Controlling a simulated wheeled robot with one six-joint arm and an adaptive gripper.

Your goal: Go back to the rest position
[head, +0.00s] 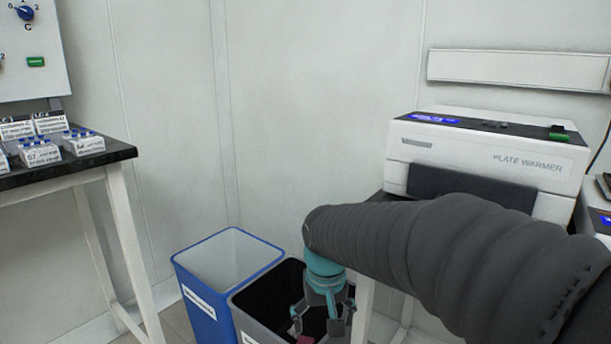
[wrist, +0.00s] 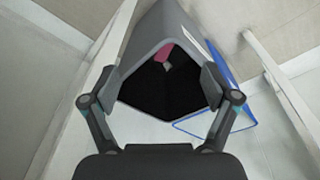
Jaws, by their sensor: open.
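My gripper (head: 325,315) points down over the grey bin (head: 247,314) with the black inside. In the wrist view my gripper (wrist: 160,85) has its two fingers spread wide, with nothing between them. The grey bin (wrist: 143,40) lies below the fingers, its opening between them. A small pink thing (wrist: 166,52) shows inside at the bin's edge; I cannot tell what it is. My dark, ribbed arm reaches in from the right in the head view and hides part of the bin.
A blue bin (head: 212,312) stands left of the grey one. A plate warmer (head: 478,155) is on a bench behind my arm. A black-topped table (head: 105,159) at left holds several small boxes (head: 84,143). A control panel (head: 30,85) is above it. Bare wall fills the middle.

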